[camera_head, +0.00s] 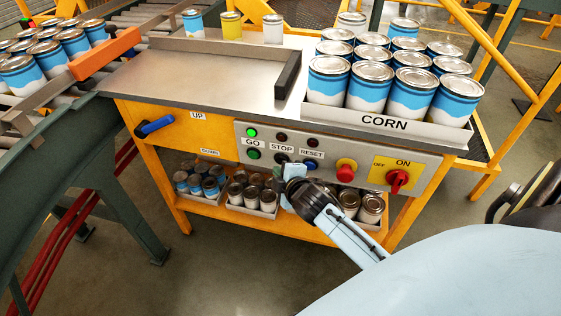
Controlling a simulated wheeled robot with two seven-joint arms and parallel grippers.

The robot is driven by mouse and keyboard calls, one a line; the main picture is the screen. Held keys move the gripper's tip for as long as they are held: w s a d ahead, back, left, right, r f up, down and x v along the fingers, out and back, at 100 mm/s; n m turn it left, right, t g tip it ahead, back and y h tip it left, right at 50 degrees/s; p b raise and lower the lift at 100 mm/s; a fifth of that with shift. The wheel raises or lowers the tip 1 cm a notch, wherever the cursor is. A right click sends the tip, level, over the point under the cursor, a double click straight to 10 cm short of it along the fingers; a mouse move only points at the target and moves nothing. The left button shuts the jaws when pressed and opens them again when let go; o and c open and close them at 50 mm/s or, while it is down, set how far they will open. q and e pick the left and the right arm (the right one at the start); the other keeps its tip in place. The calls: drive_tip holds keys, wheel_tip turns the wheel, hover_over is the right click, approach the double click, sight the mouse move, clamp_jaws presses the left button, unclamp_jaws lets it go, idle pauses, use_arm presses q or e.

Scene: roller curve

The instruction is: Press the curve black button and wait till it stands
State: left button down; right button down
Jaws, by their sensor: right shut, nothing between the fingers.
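The control panel (336,150) is on the front of the metal work table. Its black button (281,158) sits below the STOP label, between a green button (254,154) and a blue button (311,164). My right gripper (290,171) is shut and empty, with its tip at the lower right edge of the black button. It partly covers the button, and I cannot tell whether it touches it. The light above GO (252,133) glows green; the lights above STOP and RESET are dark. My left gripper is not in view.
A red mushroom knob (346,169) and a red ON/OFF switch (397,181) are to the right. A CORN tray (385,123) of cans stands above the panel, and can trays are on the shelf below. A blue handle (157,125) and roller conveyor are at left.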

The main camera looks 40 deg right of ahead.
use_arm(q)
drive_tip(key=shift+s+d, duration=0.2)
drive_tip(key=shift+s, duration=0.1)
use_arm(e)
drive_tip(key=shift+w+d, duration=0.2)
drive_tip(key=shift+d, duration=0.1)
idle(1.6)
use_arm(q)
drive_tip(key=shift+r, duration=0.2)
use_arm(e)
drive_tip(key=shift+w+d, duration=0.3)
